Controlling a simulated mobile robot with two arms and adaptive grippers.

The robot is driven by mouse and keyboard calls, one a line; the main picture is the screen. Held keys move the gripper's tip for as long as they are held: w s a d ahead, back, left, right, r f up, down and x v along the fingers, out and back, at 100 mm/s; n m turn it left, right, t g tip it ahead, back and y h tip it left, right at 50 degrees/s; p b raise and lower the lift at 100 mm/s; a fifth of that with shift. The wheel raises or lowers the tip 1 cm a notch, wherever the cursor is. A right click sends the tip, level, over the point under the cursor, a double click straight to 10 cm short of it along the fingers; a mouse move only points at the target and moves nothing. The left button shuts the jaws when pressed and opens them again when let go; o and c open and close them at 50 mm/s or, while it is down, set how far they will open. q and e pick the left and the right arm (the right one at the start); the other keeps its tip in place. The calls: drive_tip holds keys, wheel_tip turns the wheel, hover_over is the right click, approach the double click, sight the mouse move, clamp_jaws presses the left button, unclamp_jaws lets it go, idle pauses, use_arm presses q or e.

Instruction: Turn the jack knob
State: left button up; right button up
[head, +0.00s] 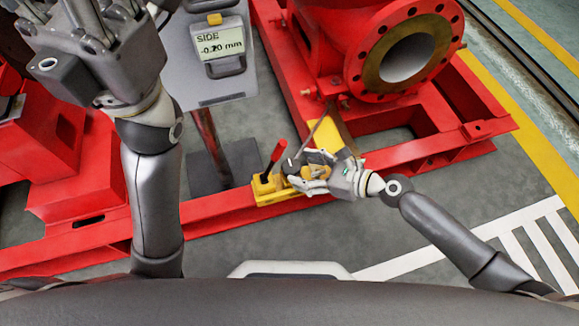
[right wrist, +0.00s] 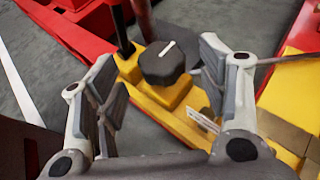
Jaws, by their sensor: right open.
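The jack knob (right wrist: 162,62) is dark and faceted with a white mark on top, and stands on the yellow jack (right wrist: 172,92) in the right wrist view. In the head view the jack (head: 268,187) sits by the red base rail, with a red lever. My right gripper (head: 300,173) is at the jack's right side, partly hiding the knob. In the wrist view its open fingers (right wrist: 160,85) are spread to either side of the knob, which lies beyond them; contact is not visible. My left gripper (head: 88,45) is raised at the upper left, its fingertips unclear.
A display (head: 221,45) reads SIDE -0.20 mm on a grey stand behind the jack. A red pump flange (head: 440,40) is at the upper right. The red base rail (head: 225,212) runs along the front. A thin rod rises close to my right gripper.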

sight(293, 167)
drive_tip(key=b+x, duration=0.1)
drive_tip(key=x, duration=0.4)
drive_tip(key=c, duration=1)
